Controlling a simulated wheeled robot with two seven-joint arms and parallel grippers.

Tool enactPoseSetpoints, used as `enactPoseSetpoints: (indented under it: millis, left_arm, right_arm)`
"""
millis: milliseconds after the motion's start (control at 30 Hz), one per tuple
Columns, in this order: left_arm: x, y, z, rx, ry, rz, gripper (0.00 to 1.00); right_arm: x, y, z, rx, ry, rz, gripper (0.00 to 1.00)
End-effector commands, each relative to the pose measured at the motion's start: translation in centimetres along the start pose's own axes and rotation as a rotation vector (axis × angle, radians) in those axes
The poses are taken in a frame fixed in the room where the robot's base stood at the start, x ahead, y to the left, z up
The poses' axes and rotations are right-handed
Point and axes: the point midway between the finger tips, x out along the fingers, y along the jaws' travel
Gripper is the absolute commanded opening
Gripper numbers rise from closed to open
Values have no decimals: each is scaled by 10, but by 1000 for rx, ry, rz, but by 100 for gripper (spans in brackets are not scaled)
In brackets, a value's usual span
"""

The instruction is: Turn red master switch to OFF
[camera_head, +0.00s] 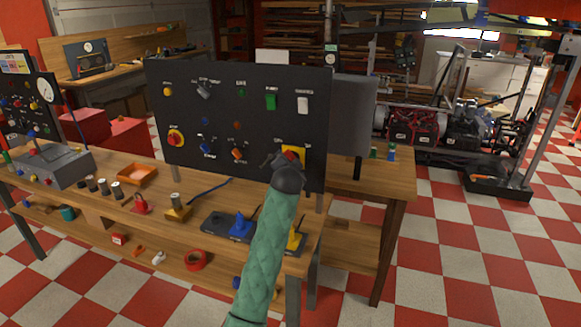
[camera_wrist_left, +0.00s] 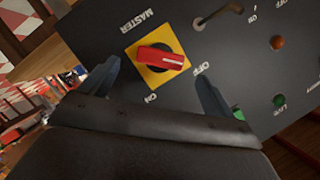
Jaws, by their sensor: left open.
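The red master switch handle (camera_wrist_left: 160,58) sits on a yellow square plate (camera_wrist_left: 175,75) on a dark panel. In the left wrist view, the handle's right end points roughly toward the OFF label, and the ON label is below the plate. My left gripper (camera_wrist_left: 157,76) is open, with one finger on each side of the switch and no visible contact. In the head view, my left gripper (camera_head: 281,161) is in front of the plate (camera_head: 300,151) and partly hides the red handle (camera_head: 293,155). My right gripper is not in view.
The wooden bench (camera_head: 105,165) below holds several small parts. Open checkered floor (camera_head: 450,240) lies to the right.

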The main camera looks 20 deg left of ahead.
Motion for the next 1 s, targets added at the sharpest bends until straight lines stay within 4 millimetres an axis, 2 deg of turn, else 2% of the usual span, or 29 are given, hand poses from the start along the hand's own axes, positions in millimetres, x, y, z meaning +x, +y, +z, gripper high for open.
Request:
enactPoseSetpoints:
  millis: [100,300,667,767,867,1000]
  left_arm:
    - [-12,1,1,0,1,-1,89]
    - [-23,0,0,0,0,0,89]
    - [-24,2,2,-2,-3,3,89]
    - [-30,12,16,-13,-18,20,89]
    - [-41,32,41,-34,-47,56,89]
    - [-67,69,88,-79,-106,124,89]
  right_arm:
    - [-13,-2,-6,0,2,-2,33]
    - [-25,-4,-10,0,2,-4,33]
    - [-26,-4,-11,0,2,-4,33]
    - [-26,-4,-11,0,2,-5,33]
    - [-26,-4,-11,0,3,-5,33]
    - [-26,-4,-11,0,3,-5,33]
